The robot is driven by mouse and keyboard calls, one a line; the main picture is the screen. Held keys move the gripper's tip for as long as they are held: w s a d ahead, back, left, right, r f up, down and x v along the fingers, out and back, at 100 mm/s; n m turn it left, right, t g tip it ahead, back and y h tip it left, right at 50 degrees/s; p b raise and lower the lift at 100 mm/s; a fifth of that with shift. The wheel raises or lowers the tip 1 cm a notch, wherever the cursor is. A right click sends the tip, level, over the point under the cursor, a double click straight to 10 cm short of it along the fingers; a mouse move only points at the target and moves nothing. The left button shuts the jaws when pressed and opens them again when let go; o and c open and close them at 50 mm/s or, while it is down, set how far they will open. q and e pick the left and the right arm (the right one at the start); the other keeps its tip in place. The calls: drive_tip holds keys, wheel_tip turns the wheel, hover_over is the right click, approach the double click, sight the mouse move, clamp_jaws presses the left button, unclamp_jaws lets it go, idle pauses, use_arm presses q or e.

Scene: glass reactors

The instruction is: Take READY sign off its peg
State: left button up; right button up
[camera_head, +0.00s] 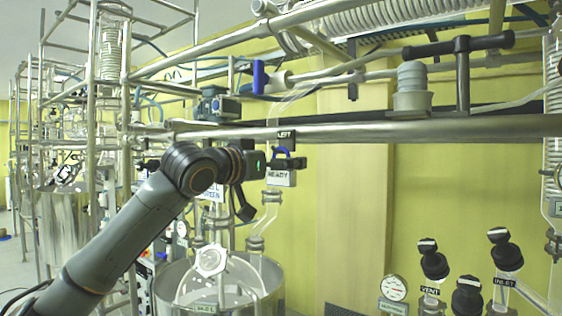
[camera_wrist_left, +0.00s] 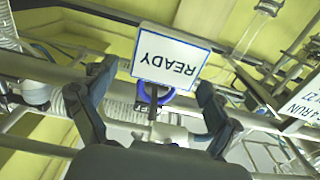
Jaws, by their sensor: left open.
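The READY sign (camera_head: 281,179) is a white plate with black letters, hanging below the long steel rail in the head view. It shows upside down in the left wrist view (camera_wrist_left: 171,57), with a blue ring (camera_wrist_left: 165,97) close to its edge. My left gripper (camera_head: 290,163) is at the top of the sign, level with the blue ring. In the left wrist view its two fingers (camera_wrist_left: 155,80) are spread, one on each side of the sign and ring, and hold nothing. The peg is not clearly visible. My right gripper is out of view.
Another sign (camera_wrist_left: 300,103) hangs to the right in the left wrist view. A glass vessel (camera_head: 220,285) stands below. Black-capped valves (camera_head: 433,262) are at the lower right.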

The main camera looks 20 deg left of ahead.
use_arm(q)
drive_tip(key=shift+w+d, duration=0.2)
drive_tip(key=shift+w, duration=0.2)
drive_tip(key=shift+s, duration=0.1)
drive_tip(key=shift+c, duration=0.2)
drive_tip(key=shift+a, duration=0.1)
drive_tip(key=c, duration=1.2)
